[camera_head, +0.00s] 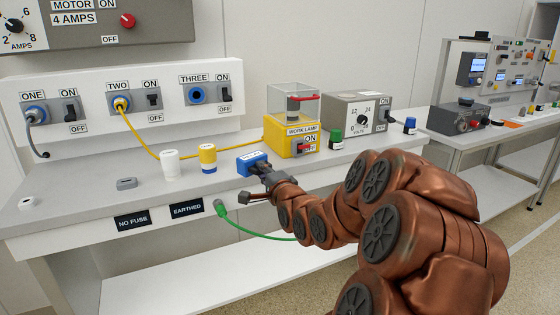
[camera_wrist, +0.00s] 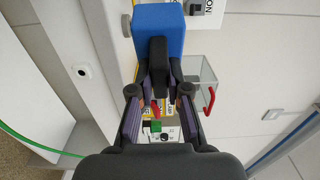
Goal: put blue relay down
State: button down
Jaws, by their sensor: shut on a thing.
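In the wrist view the blue relay (camera_wrist: 159,30) fills the top middle. My gripper (camera_head: 268,176) is shut on it; the two fingers (camera_wrist: 160,75) close on a dark part at the block's near side. The block is close to the bench top (camera_head: 95,197); I cannot tell whether it touches. Its underside is hidden.
White (camera_head: 169,163) and yellow-banded (camera_head: 208,158) cylinders stand left of the relay. A grey block (camera_head: 127,183) lies farther left. The yellow work lamp (camera_head: 292,135) and grey volts box (camera_head: 358,112) stand behind right. A yellow cable (camera_head: 145,148) and green cable (camera_head: 245,230) run nearby. The front-left bench is mostly clear.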

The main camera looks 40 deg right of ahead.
jog(key=w+d+f, duration=0.1)
jog(key=d, duration=0.3)
jog(key=w+d+f, duration=0.2)
jog(key=d, duration=0.1)
jog(key=w+d+f, duration=0.2)
jog(key=d, duration=0.2)
jog(key=shift+d+f, duration=0.1)
jog(key=shift+d, duration=0.2)
jog(key=c, duration=1.1)
grip_release()
jog(key=shift+c, duration=0.2)
